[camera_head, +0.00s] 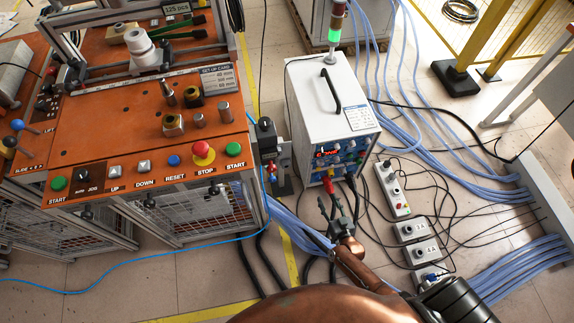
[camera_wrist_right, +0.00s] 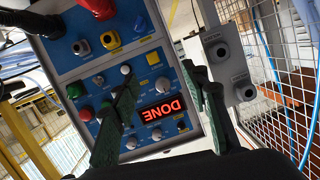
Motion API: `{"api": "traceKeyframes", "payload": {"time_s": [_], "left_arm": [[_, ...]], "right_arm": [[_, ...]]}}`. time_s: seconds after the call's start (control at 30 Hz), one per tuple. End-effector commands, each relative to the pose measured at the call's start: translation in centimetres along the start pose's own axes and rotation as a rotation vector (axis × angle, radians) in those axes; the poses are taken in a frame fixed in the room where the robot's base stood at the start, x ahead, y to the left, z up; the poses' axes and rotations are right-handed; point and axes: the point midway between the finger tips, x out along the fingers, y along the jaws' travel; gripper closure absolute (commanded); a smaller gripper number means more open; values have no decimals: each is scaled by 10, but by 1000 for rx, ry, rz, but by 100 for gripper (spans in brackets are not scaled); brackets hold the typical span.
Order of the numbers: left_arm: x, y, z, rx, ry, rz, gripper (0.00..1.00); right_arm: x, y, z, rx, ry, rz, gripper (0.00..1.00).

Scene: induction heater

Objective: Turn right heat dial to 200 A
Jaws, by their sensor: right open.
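The induction heater (camera_head: 325,100) is a white box with a blue front panel, a red lit display and several small dials. In the right wrist view the panel appears upside down, and its display (camera_wrist_right: 163,110) reads DONE in red. Small grey knobs lie around the display, one (camera_wrist_right: 157,133) beyond it and one (camera_wrist_right: 133,143) beside it. Which knob is the right heat dial, and its setting, I cannot read. My right gripper (camera_head: 341,205) is open in front of the panel. In the wrist view its dark green fingers (camera_wrist_right: 160,88) stand apart, partly covering the panel, with no knob visibly gripped. My left gripper is not in view.
An orange workbench (camera_head: 110,130) with push buttons stands left of the heater. Red and black connectors (camera_wrist_right: 100,8) sit on the panel's lower part. Grey socket boxes (camera_head: 415,230) and blue cables (camera_head: 490,190) lie on the floor at right. A green-lit signal lamp (camera_head: 334,35) stands behind.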

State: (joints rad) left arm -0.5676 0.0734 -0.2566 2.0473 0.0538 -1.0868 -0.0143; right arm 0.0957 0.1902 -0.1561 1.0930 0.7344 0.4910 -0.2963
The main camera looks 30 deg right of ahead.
Motion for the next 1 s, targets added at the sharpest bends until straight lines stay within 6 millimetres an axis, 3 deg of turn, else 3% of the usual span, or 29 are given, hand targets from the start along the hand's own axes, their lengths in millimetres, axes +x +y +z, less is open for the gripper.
{"api": "traceKeyframes", "payload": {"time_s": [0.03, 0.1, 0.23, 0.37, 0.8, 1.0], "left_arm": [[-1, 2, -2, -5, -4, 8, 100], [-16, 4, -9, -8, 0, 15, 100], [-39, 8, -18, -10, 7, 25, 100], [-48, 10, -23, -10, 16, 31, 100], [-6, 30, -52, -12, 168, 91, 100], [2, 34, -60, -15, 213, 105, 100]], "right_arm": [[17, 2, 3, 21, 49, 15, 58], [34, 2, -13, 50, 119, 35, 58], [52, 3, -35, 88, 208, 65, 58], [60, 4, -48, 106, 247, 78, 58], [119, 10, -63, 107, 251, 79, 58], [133, 11, -68, 107, 251, 80, 58]]}}
